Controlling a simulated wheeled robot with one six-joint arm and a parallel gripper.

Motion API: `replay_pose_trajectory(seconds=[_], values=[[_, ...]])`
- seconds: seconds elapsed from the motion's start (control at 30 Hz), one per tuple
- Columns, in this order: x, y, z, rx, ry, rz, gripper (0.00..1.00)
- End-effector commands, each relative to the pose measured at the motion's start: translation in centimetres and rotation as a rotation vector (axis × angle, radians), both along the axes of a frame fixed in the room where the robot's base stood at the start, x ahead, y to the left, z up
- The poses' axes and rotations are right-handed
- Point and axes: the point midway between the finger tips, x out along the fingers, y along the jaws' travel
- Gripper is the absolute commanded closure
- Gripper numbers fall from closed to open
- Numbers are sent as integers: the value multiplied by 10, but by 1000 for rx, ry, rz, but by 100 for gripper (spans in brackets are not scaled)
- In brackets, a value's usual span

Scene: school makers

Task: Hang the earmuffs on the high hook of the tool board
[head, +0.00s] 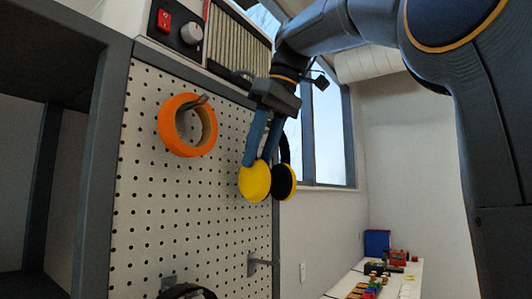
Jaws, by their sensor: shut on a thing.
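The earmuffs have a yellow cup (255,182), a dark-padded cup (284,181) and a black band, which shows just right of the fingers. My gripper (260,160) points down with its blue fingers shut on the earmuffs, and the cups hang at the fingertips. They are in front of the right part of the white tool board (150,215). A hook (203,100) high on the board carries an orange ring (172,137). Another hook (262,262) low on the right is bare. A dark piece beside my gripper's wrist, near the board's top, is unclear.
A control box with a red switch (163,20) and a knob (191,33) sits above the board. A dark object (187,292) is cut off at the bottom edge. A white table (405,288) with colourful small items stands at the lower right. A grey frame borders the board.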

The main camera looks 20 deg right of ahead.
Motion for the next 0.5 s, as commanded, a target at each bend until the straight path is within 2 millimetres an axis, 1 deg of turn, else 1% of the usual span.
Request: replay_pose_trajectory(seconds=[0.1, 0.3, 0.5], values=[[5, 5, 0, 0, -2, 1, 93], [11, 8, -6, -1, -1, 0, 93], [14, 11, -9, -1, -1, 1, 93]])
